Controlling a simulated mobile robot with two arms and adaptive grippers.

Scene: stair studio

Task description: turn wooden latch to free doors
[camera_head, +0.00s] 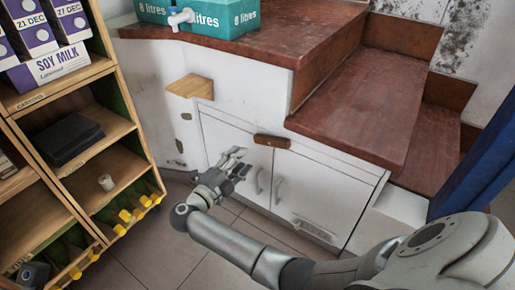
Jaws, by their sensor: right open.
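The wooden latch (272,141) is a short dark-brown bar lying roughly level across the top of the seam between two white cabinet doors. The left door (222,132) and the right door (335,185) look shut, each with a pale upright handle near the seam. My right gripper (240,163) is open and appears empty. It is in front of the left door, left of and below the latch, apart from it in the picture. It hides part of the left door. My left gripper is not in view.
A brown countertop (270,45) with teal water boxes (232,18) is above the doors, and brown steps (360,110) rise at right. A small wooden shelf (190,87) juts out left of the doors. A shelf rack (90,150) stands at left. Tiled floor (180,255) is clear.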

